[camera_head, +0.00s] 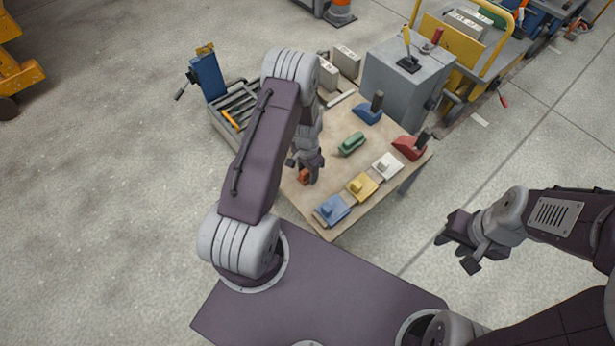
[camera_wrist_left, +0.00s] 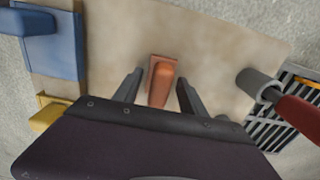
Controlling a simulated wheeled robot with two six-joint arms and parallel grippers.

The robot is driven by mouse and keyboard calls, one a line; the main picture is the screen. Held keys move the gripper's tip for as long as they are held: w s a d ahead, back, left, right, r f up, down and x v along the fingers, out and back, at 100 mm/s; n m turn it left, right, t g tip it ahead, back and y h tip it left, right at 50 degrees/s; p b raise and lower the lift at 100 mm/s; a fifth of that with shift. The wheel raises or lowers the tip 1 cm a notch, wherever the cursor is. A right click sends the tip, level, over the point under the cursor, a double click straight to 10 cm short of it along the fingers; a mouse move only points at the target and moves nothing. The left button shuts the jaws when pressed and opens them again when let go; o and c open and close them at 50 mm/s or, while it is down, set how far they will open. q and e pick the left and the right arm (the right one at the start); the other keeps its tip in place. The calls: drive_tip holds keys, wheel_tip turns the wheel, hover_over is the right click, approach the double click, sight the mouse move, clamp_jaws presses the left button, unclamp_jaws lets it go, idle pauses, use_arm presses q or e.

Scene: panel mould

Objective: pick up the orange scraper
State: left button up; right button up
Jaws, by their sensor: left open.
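The orange scraper (camera_head: 304,176) lies on the table, partly hidden by my left gripper in the head view. In the left wrist view the orange scraper (camera_wrist_left: 160,80) shows between the two fingers, its wider end away from the gripper. My left gripper (camera_head: 306,166) points down over it; it also shows in the left wrist view (camera_wrist_left: 158,88), open, with a finger on each side of the scraper and a gap to each. I cannot tell how high the fingertips are above the table. My right gripper (camera_head: 458,252) is held off to the right, away from the table, and looks open and empty.
On the wooden table (camera_head: 345,215) are a blue block tool (camera_head: 332,210), a yellow one (camera_head: 362,186), a white one (camera_head: 387,166), a green one (camera_head: 352,143), a dark-blue tool (camera_head: 369,112) and a red tool (camera_head: 409,148). A slotted rack (camera_head: 236,104) stands at the left; a grey cabinet (camera_head: 400,85) behind.

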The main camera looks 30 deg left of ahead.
use_arm(q)
drive_tip(key=shift+r, duration=0.15)
drive_tip(key=shift+c, duration=0.6)
clamp_jaws()
wheel_tip(320, 180, up, 4)
drive_tip(key=p, duration=0.2)
drive_tip(key=shift+r+p, duration=0.1)
drive_tip(key=shift+p, duration=0.25)
drive_tip(key=w+d+r+p, duration=0.3)
drive_tip(key=w+d+r, duration=0.3)
drive_tip(key=w, duration=0.3)
drive_tip(key=shift+w+d+r, duration=0.3)
drive_tip(key=shift+d+r, duration=0.1)
